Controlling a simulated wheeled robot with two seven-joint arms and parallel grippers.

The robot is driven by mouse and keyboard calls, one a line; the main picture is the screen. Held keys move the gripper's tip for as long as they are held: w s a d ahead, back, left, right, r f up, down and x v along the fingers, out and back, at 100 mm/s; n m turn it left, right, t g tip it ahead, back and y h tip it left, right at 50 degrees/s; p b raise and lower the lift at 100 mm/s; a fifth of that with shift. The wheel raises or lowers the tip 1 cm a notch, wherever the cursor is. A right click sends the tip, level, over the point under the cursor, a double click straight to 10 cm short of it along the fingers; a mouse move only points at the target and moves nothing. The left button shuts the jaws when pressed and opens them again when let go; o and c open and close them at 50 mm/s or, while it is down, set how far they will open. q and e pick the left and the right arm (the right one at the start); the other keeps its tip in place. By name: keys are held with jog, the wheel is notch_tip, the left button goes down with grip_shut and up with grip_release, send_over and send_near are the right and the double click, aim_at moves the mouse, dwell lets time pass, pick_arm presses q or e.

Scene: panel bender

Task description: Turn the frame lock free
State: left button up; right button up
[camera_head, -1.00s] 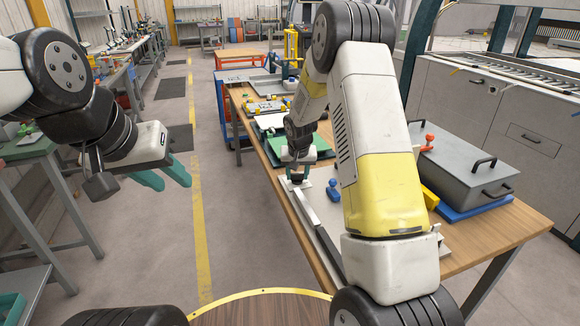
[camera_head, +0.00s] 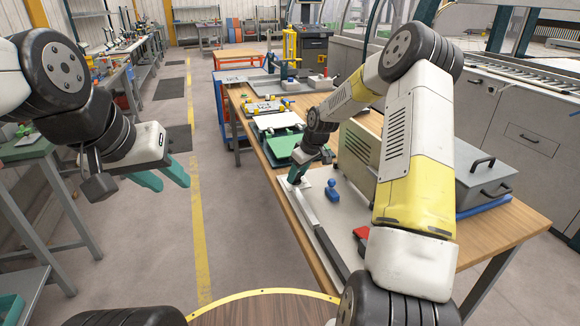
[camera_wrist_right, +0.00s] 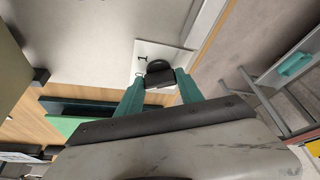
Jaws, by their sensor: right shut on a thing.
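The frame lock looks like a dark round knob (camera_wrist_right: 159,69) on a white plate marked "1" (camera_wrist_right: 143,52) in the right wrist view. My right gripper (camera_wrist_right: 160,82) has its green fingers on either side of the knob and is shut on it. In the head view my right gripper (camera_head: 297,180) is down at the far left corner of the pale frame (camera_head: 304,205) on the bench, and its fingers hide most of the knob. My left gripper (camera_head: 166,178) is open and empty over the floor at the left.
A blue knob (camera_head: 332,190) stands on the pale plate near my right gripper. A green tray (camera_head: 282,146) lies just beyond. A beige vented box (camera_head: 358,150) and a grey lidded case (camera_head: 487,180) sit to the right. The aisle floor (camera_head: 235,220) is clear.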

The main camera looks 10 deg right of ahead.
jog(key=shift+n, duration=0.3)
dwell(0.4)
jog(key=o, duration=1.4)
jog(key=v, duration=0.7)
jog(key=shift+d+r, duration=0.2)
jog(key=shift+r, duration=0.15)
